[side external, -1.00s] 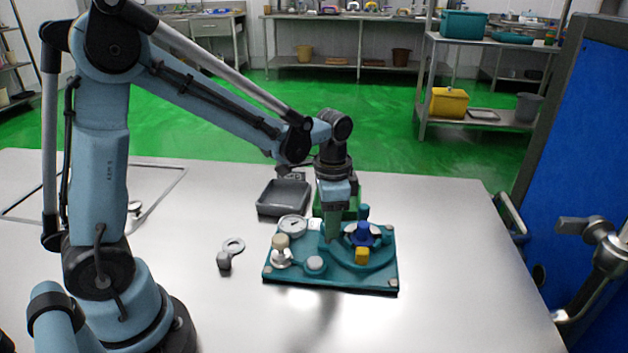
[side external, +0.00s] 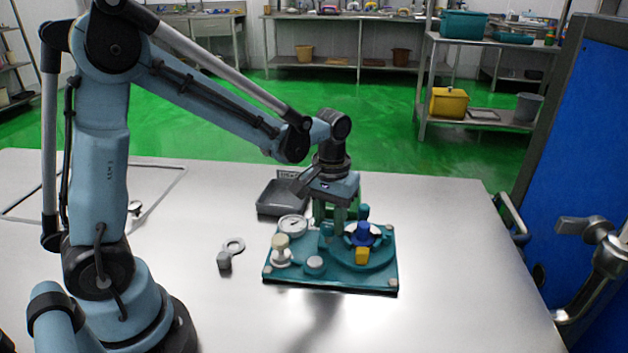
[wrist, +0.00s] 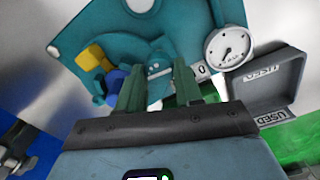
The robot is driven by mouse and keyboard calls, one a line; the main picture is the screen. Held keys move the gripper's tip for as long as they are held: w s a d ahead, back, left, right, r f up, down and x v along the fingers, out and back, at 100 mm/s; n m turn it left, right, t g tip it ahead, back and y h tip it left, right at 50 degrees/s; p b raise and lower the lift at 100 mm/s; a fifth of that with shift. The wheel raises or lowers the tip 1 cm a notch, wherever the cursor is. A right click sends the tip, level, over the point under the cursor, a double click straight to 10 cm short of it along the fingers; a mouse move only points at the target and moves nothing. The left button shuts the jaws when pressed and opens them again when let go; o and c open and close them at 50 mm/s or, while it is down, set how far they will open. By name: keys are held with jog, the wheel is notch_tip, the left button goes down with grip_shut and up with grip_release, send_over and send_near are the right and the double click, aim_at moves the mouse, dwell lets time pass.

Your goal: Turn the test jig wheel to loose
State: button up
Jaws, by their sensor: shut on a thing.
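The test jig is a teal plate (side external: 330,282) on the table, carrying a round dial gauge (side external: 292,225), a pale knob and a blue knob (side external: 363,234) beside a yellow block. My gripper (side external: 331,232) points down at the back middle of the plate, with both green fingers visible. In the wrist view, the fingers (wrist: 156,76) are shut on a teal part with small white marks, which I take as the test jig wheel (wrist: 157,68). The fingers and wrist hide much of it.
A grey tray (wrist: 265,85) marked USED stands behind the jig. The table is clear in front and to the right.

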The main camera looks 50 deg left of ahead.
aim_at(328, 223)
jog(key=n, duration=0.3)
jog(key=shift+n, duration=0.3)
jog(key=shift+s+a+n, duration=0.1)
jog(key=shift+n, duration=1.7)
jog(key=o, duration=1)
jog(key=shift+o, duration=0.2)
notch_tip(328, 223, up, 12)
